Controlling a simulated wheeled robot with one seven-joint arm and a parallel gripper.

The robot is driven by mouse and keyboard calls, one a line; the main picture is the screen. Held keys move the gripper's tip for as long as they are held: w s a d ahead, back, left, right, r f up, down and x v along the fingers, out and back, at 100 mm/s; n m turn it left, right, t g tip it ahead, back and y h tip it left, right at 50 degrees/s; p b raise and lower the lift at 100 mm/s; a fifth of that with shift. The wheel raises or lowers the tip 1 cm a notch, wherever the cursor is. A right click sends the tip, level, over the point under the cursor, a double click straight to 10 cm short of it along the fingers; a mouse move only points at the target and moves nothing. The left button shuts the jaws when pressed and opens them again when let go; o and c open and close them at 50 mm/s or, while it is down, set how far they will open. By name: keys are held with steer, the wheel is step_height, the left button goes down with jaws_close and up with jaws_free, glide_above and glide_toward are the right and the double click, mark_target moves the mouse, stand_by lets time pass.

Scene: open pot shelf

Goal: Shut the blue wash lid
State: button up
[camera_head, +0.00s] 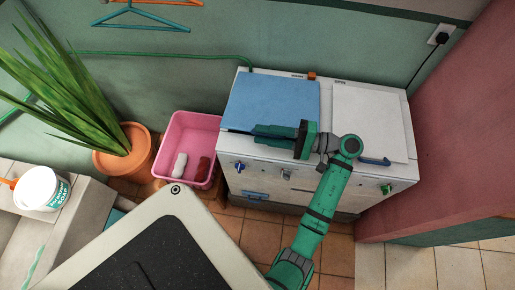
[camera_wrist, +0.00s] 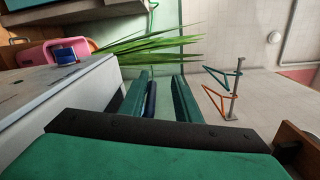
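The blue wash lid (camera_head: 272,101) is on the left half of the white washing machine's top. It looks nearly flat, but a dark strip shows along its front edge, and I cannot tell whether it rests fully down. My gripper (camera_head: 270,134) points left along that front edge. In the wrist view my gripper (camera_wrist: 160,97) has its two green fingers apart. A dark blue bar (camera_wrist: 151,99), perhaps the lid's handle, shows between them, close to the left finger, with a gap on the other side.
A white lid (camera_head: 368,115) with a blue handle covers the machine's right half. Knobs line the machine's front. A pink tub (camera_head: 193,135) and potted plant (camera_head: 125,150) stand to the left. A reddish wall (camera_head: 460,130) bounds the right. Hangers (camera_head: 140,18) hang behind.

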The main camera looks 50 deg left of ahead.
steer(key=s+d+r, duration=0.7)
steer(key=s+r, duration=0.2)
steer(key=shift+s+d, duration=0.2)
steer(key=shift+s, duration=0.15)
steer(key=shift+s+d+r, duration=0.1)
steer(key=shift+s+d, duration=0.1)
steer(key=shift+s, duration=0.05)
steer(key=shift+s+d+r, duration=0.15)
steer(key=shift+s, duration=0.15)
steer(key=shift+s+d+r, duration=0.1)
steer(key=shift+s+d, duration=0.05)
steer(key=shift+s, duration=0.1)
stand_by(0.4)
